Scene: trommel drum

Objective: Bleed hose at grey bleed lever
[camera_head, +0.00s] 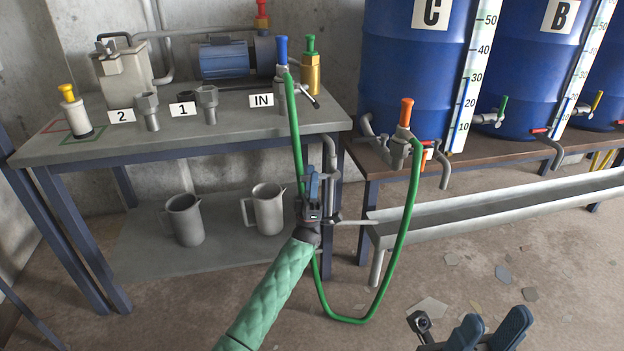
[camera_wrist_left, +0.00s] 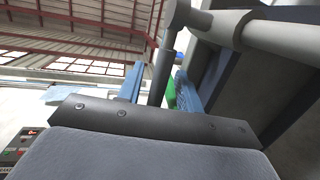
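The green hose (camera_head: 411,205) hangs in a loop from the blue-topped coupling (camera_head: 282,62) at the IN sign to the orange-topped valve (camera_head: 405,118) on drum C. A grey lever with a dark tip (camera_head: 309,97) sits beside the IN coupling. My left gripper (camera_head: 314,178) is below the bench's right edge, by a grey pipe (camera_head: 330,150) and the hose. In the left wrist view, a grey rod (camera_wrist_left: 161,72) stands between its spread fingers (camera_wrist_left: 157,85), with a gap on each side; green shows behind. My right gripper (camera_head: 491,322) is open and empty at lower right.
The bench (camera_head: 180,138) holds a pump (camera_head: 224,58), grey couplings and a yellow-topped bottle (camera_head: 73,110). Two jugs (camera_head: 184,219) stand on its lower shelf. A grey trough (camera_head: 480,212) runs in front of the blue drums (camera_head: 405,60). The floor in front is mostly clear, with scattered flakes.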

